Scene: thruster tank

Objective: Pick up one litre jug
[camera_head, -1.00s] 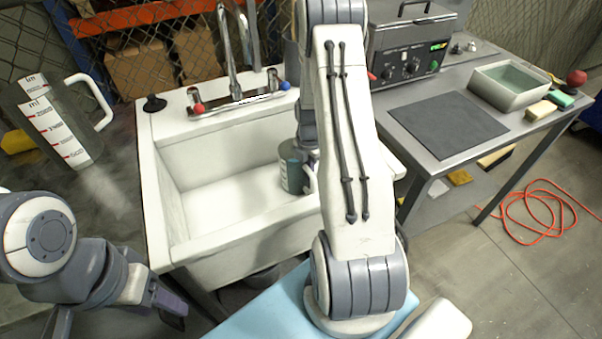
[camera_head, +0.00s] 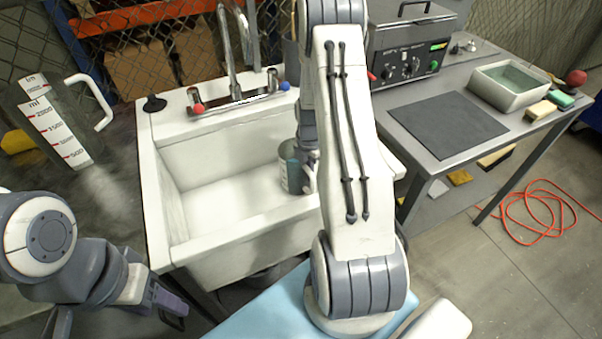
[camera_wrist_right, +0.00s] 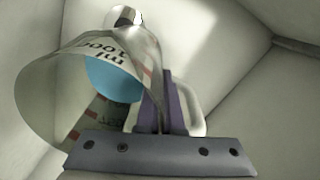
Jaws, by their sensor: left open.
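The one litre jug (camera_head: 289,168), clear with a white handle, is in the right part of the sink, partly hidden by my right arm. In the right wrist view the jug (camera_wrist_right: 75,95) shows a "1000 ml" label, and its handle (camera_wrist_right: 193,108) is at the fingers. My right gripper (camera_wrist_right: 166,103) has its purple fingers close together at the handle and appears shut on it. Whether the jug touches the sink floor is hard to tell. My left gripper (camera_head: 172,308) is open and empty in front of the sink, at lower left.
The white sink (camera_head: 158,215) has a tap (camera_head: 232,60) at its back. A larger measuring jug (camera_head: 55,120) stands on the counter to the left. A table with a grey mat (camera_head: 448,122), a control-panel machine (camera_head: 408,55) and a tray (camera_head: 510,92) is to the right.

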